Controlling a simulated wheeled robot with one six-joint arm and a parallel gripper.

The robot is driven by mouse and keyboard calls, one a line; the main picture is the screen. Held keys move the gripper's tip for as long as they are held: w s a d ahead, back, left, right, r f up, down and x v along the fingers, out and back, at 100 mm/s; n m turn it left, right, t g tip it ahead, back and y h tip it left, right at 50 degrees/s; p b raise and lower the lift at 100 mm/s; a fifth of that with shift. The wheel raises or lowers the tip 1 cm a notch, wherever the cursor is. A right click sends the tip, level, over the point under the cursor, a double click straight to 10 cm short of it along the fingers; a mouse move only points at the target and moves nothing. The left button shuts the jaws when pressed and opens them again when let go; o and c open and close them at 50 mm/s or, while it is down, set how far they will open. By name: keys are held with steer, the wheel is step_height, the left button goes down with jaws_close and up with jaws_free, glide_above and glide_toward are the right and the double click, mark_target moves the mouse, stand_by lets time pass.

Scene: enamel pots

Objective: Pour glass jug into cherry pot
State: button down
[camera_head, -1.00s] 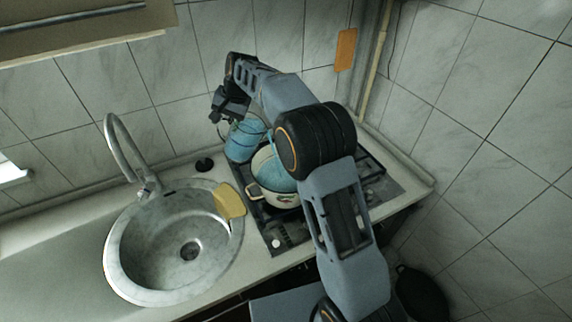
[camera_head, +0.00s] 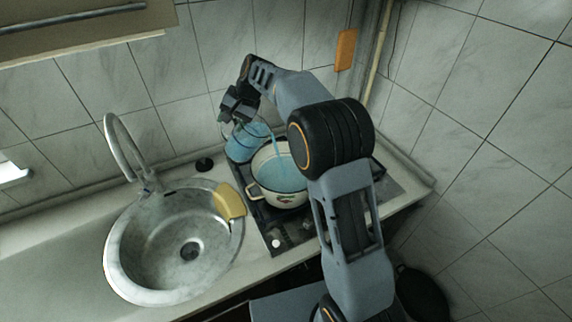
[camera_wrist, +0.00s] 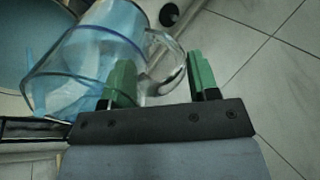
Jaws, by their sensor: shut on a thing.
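The cherry pot (camera_head: 284,199) is cream with a dark rim, side handles and a small painted motif. It stands on the hob with blue liquid inside. My gripper (camera_wrist: 158,82) is shut on the handle of the clear glass jug (camera_wrist: 95,62), which is tilted and holds blue liquid. In the head view my gripper (camera_head: 238,108) is behind and left of the pot, above its rim. A thin blue stream (camera_head: 279,145) runs down into the pot. The jug's outline is hard to make out in the head view.
A light blue pot (camera_head: 240,150) stands close behind and left of the cherry pot. A round sink (camera_head: 150,255) with a tap (camera_head: 122,145) lies to the left, with a yellow cloth (camera_head: 229,201) on its rim. Tiled walls (camera_head: 90,90) close off the back.

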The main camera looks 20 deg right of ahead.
mark_target(233, 131)
steer(key=shift+s+d+r+t+y, duration=0.15)
steer(key=shift+s+d+t+y, duration=0.15)
steer(key=shift+d+y, duration=0.35)
steer(key=shift+s+d+r+t+y, duration=0.1)
steer(key=shift+s+d+t+y, duration=0.15)
steer(key=shift+d+y, duration=0.4)
stand_by(1.9)
steer(key=shift+s+d+f+t+y+b, duration=0.2)
steer(key=shift+d+f+y+b, duration=0.45)
steer(key=shift+b, duration=1.3)
stand_by(0.7)
steer(key=shift+s+d+f+t+y+b, duration=0.1)
steer(key=shift+d+f+t+y+b, duration=0.15)
steer(key=shift+y+b, duration=0.55)
stand_by(1.0)
steer(key=shift+r+h, duration=0.1)
steer(key=shift+h, duration=0.15)
